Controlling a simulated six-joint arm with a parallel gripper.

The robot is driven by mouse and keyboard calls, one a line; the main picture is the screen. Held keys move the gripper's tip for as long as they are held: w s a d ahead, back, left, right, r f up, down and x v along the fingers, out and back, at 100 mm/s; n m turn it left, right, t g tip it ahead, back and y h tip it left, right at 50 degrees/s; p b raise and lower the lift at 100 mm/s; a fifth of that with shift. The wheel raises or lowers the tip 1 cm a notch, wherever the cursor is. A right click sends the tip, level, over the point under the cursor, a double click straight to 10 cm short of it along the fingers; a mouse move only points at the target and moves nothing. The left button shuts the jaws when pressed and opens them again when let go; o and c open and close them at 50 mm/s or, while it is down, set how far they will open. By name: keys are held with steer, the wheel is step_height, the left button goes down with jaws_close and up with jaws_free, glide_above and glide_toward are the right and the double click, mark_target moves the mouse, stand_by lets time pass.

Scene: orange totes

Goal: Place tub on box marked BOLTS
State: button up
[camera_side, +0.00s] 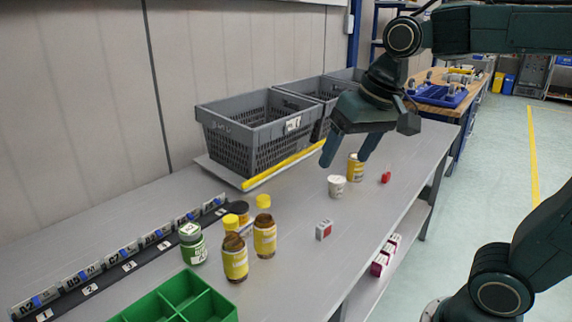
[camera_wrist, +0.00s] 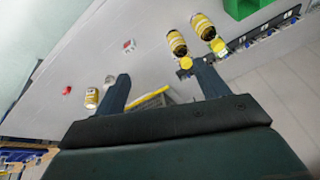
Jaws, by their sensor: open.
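A small white tub (camera_side: 337,185) stands upright on the grey bench in the side view. It shows small at the left fingertip in the wrist view (camera_wrist: 109,79), partly hidden. My gripper (camera_side: 345,157) is open and empty, fingers pointing down, above and behind the tub and apart from it. In the wrist view my gripper (camera_wrist: 163,80) has its fingers spread wide. A small white and red box (camera_side: 324,229) lies in front of the tub; it also shows in the wrist view (camera_wrist: 129,46). A red box (camera_side: 386,177) lies to the right. I cannot read BOLTS on either.
A yellow bottle (camera_side: 355,168) stands just behind the tub. Brown bottles (camera_side: 235,259) and a green jar (camera_side: 193,244) stand at left, near a green divided tray (camera_side: 180,301). Grey crates (camera_side: 240,139) line the wall. Bench around the white and red box is clear.

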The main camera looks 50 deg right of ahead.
steer(key=s+f+n+t, duration=0.1)
steer(key=s+f+n, duration=0.3)
steer(key=s, duration=0.6)
steer(key=shift+f, duration=0.55)
